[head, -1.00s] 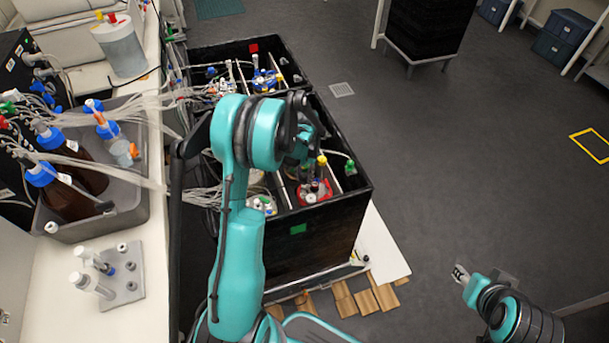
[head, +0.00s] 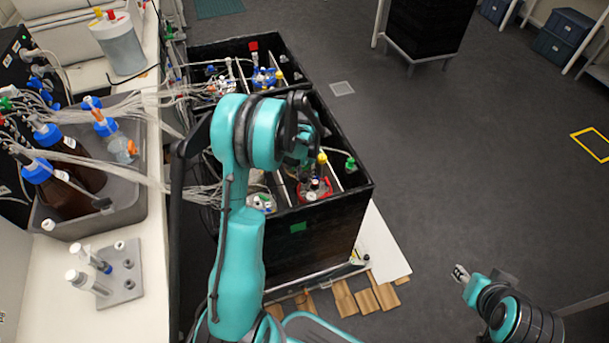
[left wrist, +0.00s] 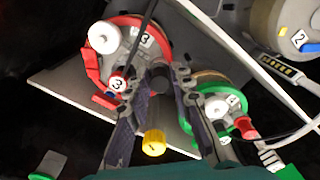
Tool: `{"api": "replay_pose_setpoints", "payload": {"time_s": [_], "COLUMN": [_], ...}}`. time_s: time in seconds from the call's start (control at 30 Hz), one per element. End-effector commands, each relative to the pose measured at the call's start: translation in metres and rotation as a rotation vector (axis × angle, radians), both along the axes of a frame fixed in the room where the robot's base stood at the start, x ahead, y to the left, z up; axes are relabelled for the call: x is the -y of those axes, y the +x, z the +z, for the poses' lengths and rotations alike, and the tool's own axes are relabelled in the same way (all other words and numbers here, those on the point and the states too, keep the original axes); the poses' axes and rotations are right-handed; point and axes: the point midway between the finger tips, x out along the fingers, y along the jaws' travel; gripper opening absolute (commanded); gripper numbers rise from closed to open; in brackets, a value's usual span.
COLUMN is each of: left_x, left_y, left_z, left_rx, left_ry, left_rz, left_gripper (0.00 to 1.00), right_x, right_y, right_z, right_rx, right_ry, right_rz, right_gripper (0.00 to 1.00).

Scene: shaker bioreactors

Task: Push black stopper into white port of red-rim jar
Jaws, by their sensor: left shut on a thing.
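The red-rim jar (head: 326,190) stands in the near black box in the head view, partly behind my left arm. In the left wrist view the jar's red rim (left wrist: 143,21) is at upper left, with a white port (left wrist: 103,38) on its lid. My left gripper (left wrist: 163,76) is shut on a small dark thing, which looks like the black stopper (left wrist: 160,72), just beside the jar's lower right edge in that picture. The stopper is apart from the white port and hidden in the head view. My right gripper (head: 461,273) is over the floor at lower right, too small to judge.
A green-rim jar (left wrist: 243,124) is close to the right finger in the left wrist view. Metal rods, tubes and the black box's walls (head: 318,232) surround the jars. A grey rack (head: 124,275) stands on the left bench.

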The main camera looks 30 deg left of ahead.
Motion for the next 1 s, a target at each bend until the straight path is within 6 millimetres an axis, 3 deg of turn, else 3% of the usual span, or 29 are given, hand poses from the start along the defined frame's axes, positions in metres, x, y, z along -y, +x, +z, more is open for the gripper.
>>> {"api": "replay_pose_setpoints", "payload": {"time_s": [1.0], "left_x": [0.0000], "left_y": [0.0000], "left_z": [-0.0095], "left_rx": [0.000], "left_ry": [0.000], "left_rz": [0.000], "left_gripper": [0.11], "right_x": [0.0000], "right_y": [0.0000], "right_z": [-0.0089], "right_rx": [0.000], "right_ry": [0.000], "right_rz": [0.000], "right_gripper": [0.40]}}
